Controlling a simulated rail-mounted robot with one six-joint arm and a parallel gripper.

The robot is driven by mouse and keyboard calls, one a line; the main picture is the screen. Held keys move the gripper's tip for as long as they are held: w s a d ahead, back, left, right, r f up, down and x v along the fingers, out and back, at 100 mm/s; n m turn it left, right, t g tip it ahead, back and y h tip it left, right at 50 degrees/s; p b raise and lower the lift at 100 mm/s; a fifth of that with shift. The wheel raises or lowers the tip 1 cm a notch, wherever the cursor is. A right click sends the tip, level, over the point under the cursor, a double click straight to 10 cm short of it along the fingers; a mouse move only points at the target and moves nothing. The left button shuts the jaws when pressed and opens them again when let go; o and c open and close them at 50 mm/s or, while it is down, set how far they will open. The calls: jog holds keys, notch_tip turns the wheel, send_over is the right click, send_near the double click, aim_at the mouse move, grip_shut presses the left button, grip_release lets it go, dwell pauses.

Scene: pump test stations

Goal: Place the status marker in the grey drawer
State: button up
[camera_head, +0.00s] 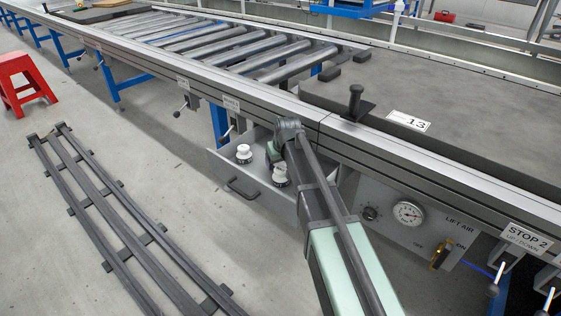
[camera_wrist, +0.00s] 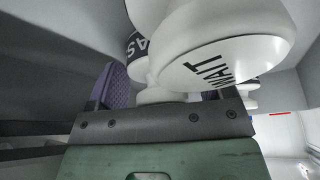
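The grey drawer (camera_head: 227,171) is pulled out under the conveyor rail. A white knob-shaped marker (camera_head: 243,153) stands upright in it, and another white marker (camera_head: 280,173) is partly hidden by my arm. In the wrist view, a white marker lettered "WAIT" (camera_wrist: 225,65) fills the space just in front of my gripper (camera_wrist: 158,88). A second marker, with the letters "AS" (camera_wrist: 137,47) showing, is behind it. One purple-padded finger shows left of the white stem. The other finger is hidden behind the marker, so whether the fingers touch it is unclear.
The drawer handle (camera_head: 242,188) faces the aisle. A panel with a gauge (camera_head: 408,213) is right of my arm. A black post (camera_head: 355,101) and a plate numbered 13 (camera_head: 409,121) are on the station above. A dark rack (camera_head: 125,220) lies on the floor at left.

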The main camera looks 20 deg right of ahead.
jog(key=shift+o, duration=0.6)
jog(key=shift+r+p, duration=0.4)
jog(key=p+v, duration=1.1)
jog(key=v, duration=0.1)
jog(key=s+a+g, duration=0.2)
jog(key=s, duration=0.9)
jog(key=s+a+f+m+g, duration=0.1)
jog(key=s+g, duration=0.1)
jog(key=s, duration=1)
jog(key=shift+a+f+m, duration=0.3)
jog(key=shift+a, duration=0.05)
jog(key=shift+c, duration=0.3)
